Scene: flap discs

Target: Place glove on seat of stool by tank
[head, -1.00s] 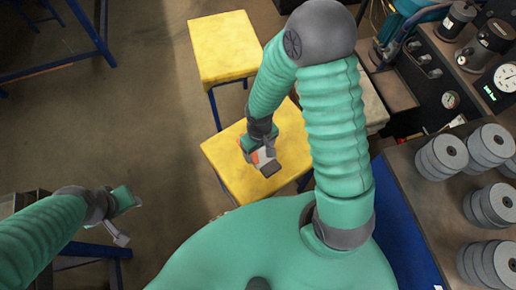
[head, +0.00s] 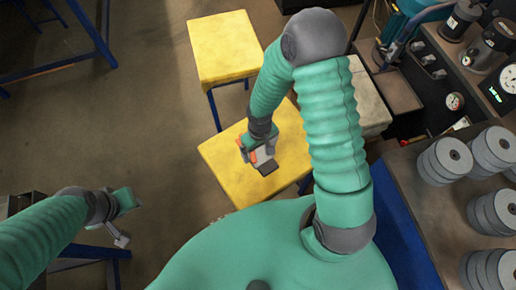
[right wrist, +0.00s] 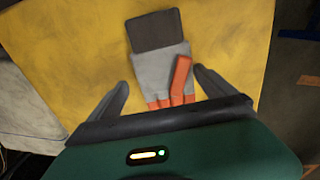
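The glove (right wrist: 160,68) is grey with orange fingers and a dark cuff. It lies over the yellow seat of the nearer stool (head: 226,155), and it also shows in the head view (head: 265,160). My right gripper (right wrist: 160,78) is open, with one finger on each side of the glove and small gaps visible. The glove's orange fingertips lie near my gripper's palm. I cannot tell whether the glove rests fully on the seat. My left gripper (head: 122,238) is low at the left, away from the stools; its opening is unclear. I cannot make out a tank for certain.
A second yellow-topped stool (head: 222,48) stands just behind the first. At right, a bench (head: 412,180) bears several stacks of grey discs (head: 445,160); equipment with gauges (head: 506,82) stands behind. The floor left of the stools is clear.

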